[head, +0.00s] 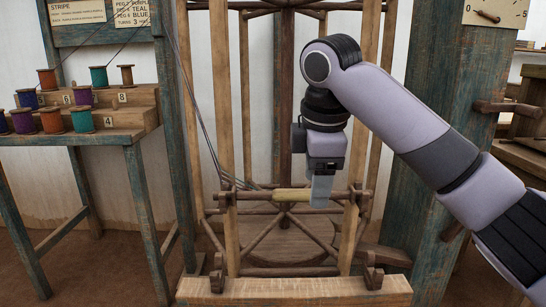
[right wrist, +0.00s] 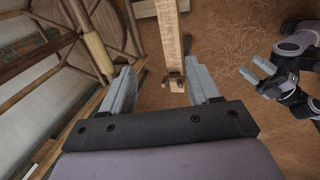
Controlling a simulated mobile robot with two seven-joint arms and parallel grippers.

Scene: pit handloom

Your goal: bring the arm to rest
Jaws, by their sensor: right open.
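My right arm (head: 400,115) reaches in from the right of the head view and bends down at the elbow. Its gripper (head: 321,190) points down beside a pale yellow wrapped section on a wooden crossbar (head: 291,195). In the right wrist view the two fingers of my right gripper (right wrist: 163,88) stand wide apart with nothing held between them. The yellow wrapped section (right wrist: 99,51) lies left of the fingers there. My left gripper (right wrist: 258,70) shows at the right of the right wrist view, its fingers apart and empty. It is not in the head view.
A wooden reel frame surrounds the crossbar, with upright posts (head: 230,140) and a front beam (head: 290,290). A blue-green post (head: 445,90) stands right of it. A stepped rack (head: 130,104) with several coloured spools stands at left. Dark threads run to the crossbar.

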